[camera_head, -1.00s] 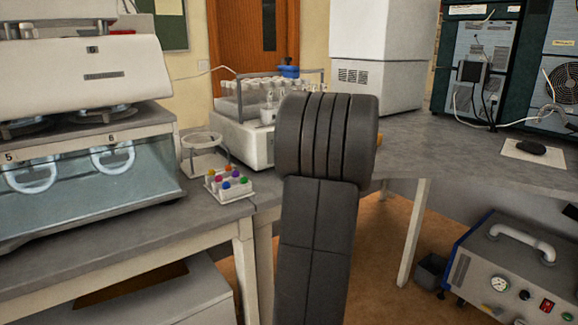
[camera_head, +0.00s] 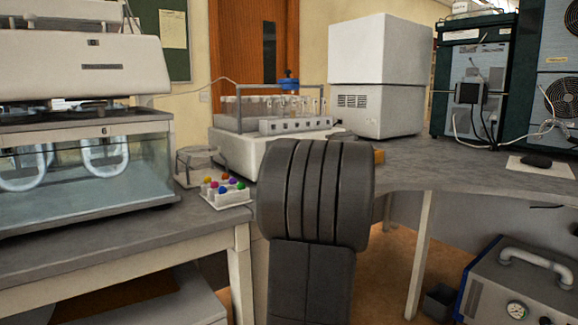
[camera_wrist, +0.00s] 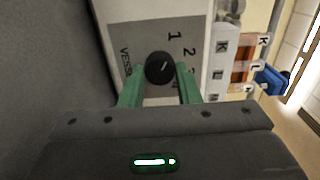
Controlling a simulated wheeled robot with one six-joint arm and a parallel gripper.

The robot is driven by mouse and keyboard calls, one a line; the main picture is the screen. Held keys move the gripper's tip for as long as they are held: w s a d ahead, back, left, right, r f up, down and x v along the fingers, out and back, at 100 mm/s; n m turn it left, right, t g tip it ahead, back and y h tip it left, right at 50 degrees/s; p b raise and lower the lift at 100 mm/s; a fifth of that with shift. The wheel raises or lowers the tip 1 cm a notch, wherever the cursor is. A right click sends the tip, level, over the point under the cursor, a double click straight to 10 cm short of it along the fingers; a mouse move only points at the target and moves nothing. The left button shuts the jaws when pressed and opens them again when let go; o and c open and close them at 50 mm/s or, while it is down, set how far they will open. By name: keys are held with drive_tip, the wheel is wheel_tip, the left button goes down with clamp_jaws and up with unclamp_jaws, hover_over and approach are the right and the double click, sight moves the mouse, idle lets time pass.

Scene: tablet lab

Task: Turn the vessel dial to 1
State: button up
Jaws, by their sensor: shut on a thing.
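The vessel dial (camera_wrist: 159,68) is a round black knob with a pale pointer line, on a grey panel (camera_wrist: 138,36) marked "VESS…", "1" and "2" in the wrist view. The pointer line slants toward the upper right, on the side of the numerals. Further markings are hidden behind a finger. My gripper (camera_wrist: 160,84) has green fingers on both sides of the knob and is shut on it. In the head view my dark arm link hides the gripper and the dial.
A white instrument with a rack of vials (camera_head: 272,108) stands on the bench behind my arm. A small tray of coloured caps (camera_head: 226,190) and a glass-walled bath (camera_head: 80,165) are at the left. A white cabinet (camera_head: 378,75) stands behind.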

idle(0.4)
drive_tip(key=o, duration=1)
drive_tip(key=shift+c, duration=0.2)
drive_tip(key=shift+s, duration=0.1)
drive_tip(key=p+v, duration=0.2)
drive_tip(key=v, duration=1.1)
drive_tip(key=shift+s+d, duration=0.25)
drive_tip(key=b+x, duration=0.2)
drive_tip(key=x, duration=1.1)
drive_tip(key=shift+w+a, duration=0.3)
drive_tip(key=shift+w, duration=0.1)
